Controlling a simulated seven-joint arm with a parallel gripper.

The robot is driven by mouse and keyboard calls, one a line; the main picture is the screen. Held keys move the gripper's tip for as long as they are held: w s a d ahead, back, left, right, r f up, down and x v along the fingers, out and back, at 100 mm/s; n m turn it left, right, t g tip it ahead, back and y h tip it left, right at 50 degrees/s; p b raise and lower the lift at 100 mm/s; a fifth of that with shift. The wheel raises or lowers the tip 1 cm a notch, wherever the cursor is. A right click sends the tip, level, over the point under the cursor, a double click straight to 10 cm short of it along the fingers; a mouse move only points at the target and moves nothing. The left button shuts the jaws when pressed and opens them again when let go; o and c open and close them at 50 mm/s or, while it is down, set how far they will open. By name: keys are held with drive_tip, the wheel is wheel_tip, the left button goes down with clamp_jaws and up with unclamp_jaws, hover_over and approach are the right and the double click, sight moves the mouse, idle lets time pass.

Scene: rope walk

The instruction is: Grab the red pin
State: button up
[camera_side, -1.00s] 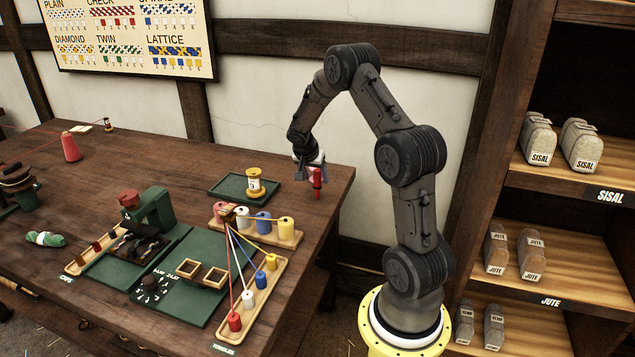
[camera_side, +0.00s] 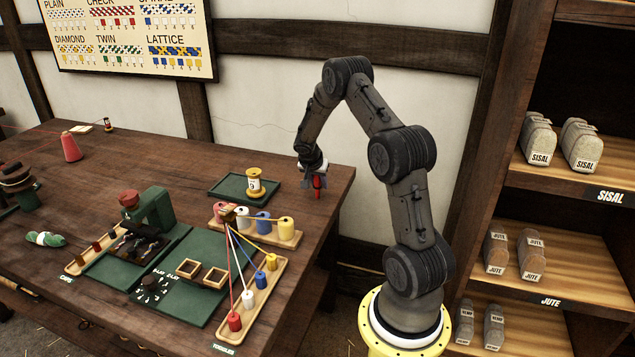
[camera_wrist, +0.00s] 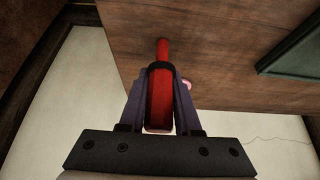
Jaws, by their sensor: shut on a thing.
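The red pin (camera_side: 317,184) is at the back right part of the wooden table, right of the green tray. It looks upright in the side view. My gripper (camera_side: 314,181) has come down over it, with a finger on either side. In the wrist view the red pin (camera_wrist: 159,95) lies between the two purple-grey fingers of my gripper (camera_wrist: 160,85), which are shut on it. A dark band crosses the pin near the fingertips. Whether its lower end touches the table I cannot tell.
A green tray (camera_side: 222,193) with a yellow spool (camera_side: 255,183) stands left of my gripper. Wooden racks (camera_side: 292,239) with coloured bobbins and threads stand nearer the front. The wall is close behind the table. The tabletop around the pin is clear.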

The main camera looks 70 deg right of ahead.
clamp_jaws()
drive_tip(key=shift+r, duration=0.15)
